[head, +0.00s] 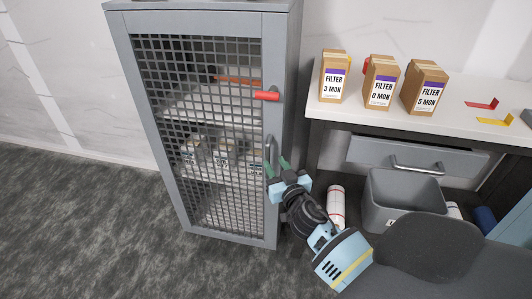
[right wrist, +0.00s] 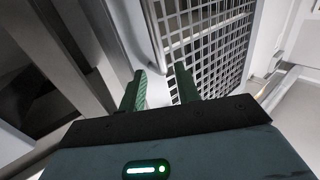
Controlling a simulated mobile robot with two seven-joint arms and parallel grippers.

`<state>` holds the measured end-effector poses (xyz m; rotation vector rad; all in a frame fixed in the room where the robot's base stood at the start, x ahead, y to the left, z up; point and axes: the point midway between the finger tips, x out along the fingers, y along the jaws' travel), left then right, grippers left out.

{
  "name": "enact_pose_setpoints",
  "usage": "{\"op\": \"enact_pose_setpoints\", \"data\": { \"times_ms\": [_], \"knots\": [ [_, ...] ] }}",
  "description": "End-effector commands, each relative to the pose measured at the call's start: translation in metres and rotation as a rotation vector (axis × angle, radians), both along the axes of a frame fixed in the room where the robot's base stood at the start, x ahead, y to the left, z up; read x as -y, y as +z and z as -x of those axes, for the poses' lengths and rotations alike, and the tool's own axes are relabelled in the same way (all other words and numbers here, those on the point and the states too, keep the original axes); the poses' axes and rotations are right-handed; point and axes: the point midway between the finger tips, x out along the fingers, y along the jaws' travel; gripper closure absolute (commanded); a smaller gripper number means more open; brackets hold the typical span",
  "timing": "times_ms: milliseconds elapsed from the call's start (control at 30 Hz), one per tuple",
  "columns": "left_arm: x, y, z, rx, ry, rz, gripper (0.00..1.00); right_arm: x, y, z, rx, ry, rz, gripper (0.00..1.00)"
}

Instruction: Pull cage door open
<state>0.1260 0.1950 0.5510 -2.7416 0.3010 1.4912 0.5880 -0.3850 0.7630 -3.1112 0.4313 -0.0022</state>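The grey cage cabinet has a mesh door (head: 200,215), which looks shut in its frame. A grey vertical bar handle (head: 270,150) is on the door's right edge, below a red latch lever (head: 267,95) that points sideways. My right gripper (head: 278,164) is at the lower part of the handle, with its green fingers apart. In the right wrist view, the open fingers (right wrist: 160,72) point at the door edge and the handle bar (right wrist: 154,52) lies in line with the gap between them. Whether they touch it I cannot tell. My left gripper is not in view.
Boxes show behind the mesh on a cabinet shelf. To the right, a white bench (head: 455,112) bears several filter boxes (head: 382,84). A grey bin (head: 402,203) and a white-and-red cylinder (head: 336,205) stand below it. The carpet floor (head: 90,230) left of the cabinet is clear.

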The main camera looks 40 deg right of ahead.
Motion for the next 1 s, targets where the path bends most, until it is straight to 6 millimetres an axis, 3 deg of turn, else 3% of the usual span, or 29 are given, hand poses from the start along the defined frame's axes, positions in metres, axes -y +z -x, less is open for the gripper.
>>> {"op": "enact_pose_setpoints", "data": {
  "times_ms": [400, 867, 1000],
  "knots": [
    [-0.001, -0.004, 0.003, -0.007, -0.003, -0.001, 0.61, 0.015, 0.000, -0.055, 0.000, 0.000, 0.001, 0.68],
    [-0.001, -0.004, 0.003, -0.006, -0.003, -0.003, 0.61, 0.019, 0.000, -0.066, -0.001, 0.000, 0.000, 0.68],
    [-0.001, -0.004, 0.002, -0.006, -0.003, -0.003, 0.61, 0.019, 0.000, -0.066, -0.001, 0.000, 0.000, 0.84]
  ]
}}
